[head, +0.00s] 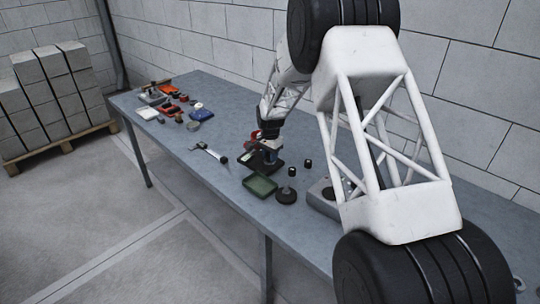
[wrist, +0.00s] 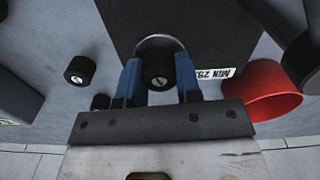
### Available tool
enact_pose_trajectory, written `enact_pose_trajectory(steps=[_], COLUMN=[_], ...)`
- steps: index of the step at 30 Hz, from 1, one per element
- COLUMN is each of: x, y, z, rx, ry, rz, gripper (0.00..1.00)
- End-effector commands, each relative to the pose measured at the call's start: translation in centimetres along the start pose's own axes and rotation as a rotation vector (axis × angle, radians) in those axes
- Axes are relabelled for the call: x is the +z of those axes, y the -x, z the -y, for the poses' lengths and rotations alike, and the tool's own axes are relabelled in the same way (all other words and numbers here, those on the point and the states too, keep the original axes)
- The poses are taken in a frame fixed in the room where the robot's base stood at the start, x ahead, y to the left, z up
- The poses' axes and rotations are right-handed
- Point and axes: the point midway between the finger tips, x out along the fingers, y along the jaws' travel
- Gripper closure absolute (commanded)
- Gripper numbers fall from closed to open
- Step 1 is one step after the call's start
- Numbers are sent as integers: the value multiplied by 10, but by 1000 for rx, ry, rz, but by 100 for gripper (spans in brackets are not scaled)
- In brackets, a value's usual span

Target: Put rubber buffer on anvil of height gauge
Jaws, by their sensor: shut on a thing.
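My gripper (wrist: 158,78) is shut on a black rubber buffer (wrist: 158,67) with a small metal centre, held between its blue fingers. The height gauge (wrist: 200,22) shows in the wrist view as a dark base with a white "MIN 29" label. Its round, bright-rimmed anvil (wrist: 159,39) lies behind the held buffer, which covers most of it. I cannot tell whether buffer and anvil touch. In the head view the gauge's black base (head: 264,166) stands on the bench, with my gripper (head: 268,150) over it; the held buffer is too small to make out there.
Two loose black buffers (head: 307,163) (head: 292,171) stand right of the gauge. A green tray (head: 260,185) and a black round piece (head: 287,197) are in front. A red ring-shaped part (wrist: 272,90) is close by my right finger. Tools lie farther left on the bench (head: 225,120).

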Motion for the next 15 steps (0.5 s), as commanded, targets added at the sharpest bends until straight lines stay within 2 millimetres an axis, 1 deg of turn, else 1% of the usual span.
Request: enact_pose_trajectory(steps=[1, 2, 6, 15], x=[0, 0, 0, 0], y=[-1, -1, -1, -1], z=[0, 0, 0, 0], rx=[0, 0, 0, 0], ry=[0, 0, 0, 0], rz=[0, 0, 0, 0], gripper=[91, 66, 44, 43])
